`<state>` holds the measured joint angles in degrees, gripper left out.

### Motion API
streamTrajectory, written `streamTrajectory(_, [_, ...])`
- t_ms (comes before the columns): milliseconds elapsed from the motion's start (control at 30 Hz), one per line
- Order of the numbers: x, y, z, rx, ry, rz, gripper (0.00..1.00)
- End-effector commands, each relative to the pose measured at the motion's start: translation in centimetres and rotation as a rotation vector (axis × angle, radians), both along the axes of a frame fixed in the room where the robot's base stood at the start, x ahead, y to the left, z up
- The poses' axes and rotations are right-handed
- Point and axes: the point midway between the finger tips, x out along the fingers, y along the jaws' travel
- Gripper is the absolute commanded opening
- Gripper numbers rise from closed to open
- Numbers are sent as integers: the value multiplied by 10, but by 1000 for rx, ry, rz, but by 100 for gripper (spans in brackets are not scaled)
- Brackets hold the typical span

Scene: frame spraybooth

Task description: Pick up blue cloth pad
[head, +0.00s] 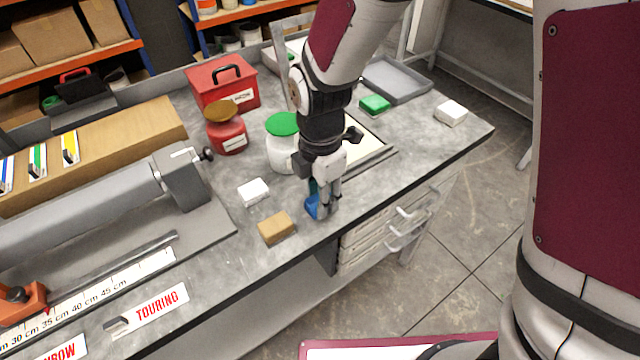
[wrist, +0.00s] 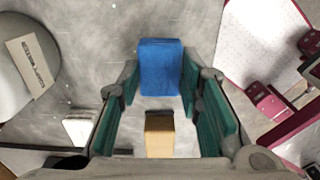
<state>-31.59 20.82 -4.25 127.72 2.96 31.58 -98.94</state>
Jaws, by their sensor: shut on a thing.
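The blue cloth pad (head: 313,208) is at the front part of the grey bench top in the head view, partly hidden by my gripper (head: 321,202). In the wrist view the blue pad (wrist: 160,66) sits between the teal-lined fingertips, which close on its two sides. My gripper points down and is shut on the pad. I cannot tell whether the pad's underside touches the bench.
A tan block (head: 276,229) and a white block (head: 253,191) lie to the left. A white jar with a green lid (head: 283,150) stands behind. A green pad (head: 375,104), a grey tray (head: 398,80) and another white block (head: 451,112) are to the right.

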Motion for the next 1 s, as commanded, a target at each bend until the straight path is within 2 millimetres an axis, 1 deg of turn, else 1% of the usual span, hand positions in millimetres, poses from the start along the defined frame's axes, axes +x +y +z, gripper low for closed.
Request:
streamTrajectory(167, [1,0,18,2,-5,0,18])
streamTrajectory(267, [1,0,35,3,-6,-1,18])
streamTrajectory(300, [-11,0,33,0,0,3,18])
streamTrajectory(467, [-48,1,36,-1,-1,4,18])
streamTrajectory(700, [-108,2,41,0,-2,4,18])
streamTrajectory(833, [-133,2,43,0,-1,3,18])
streamTrajectory(1000, [-152,3,45,0,-2,3,18])
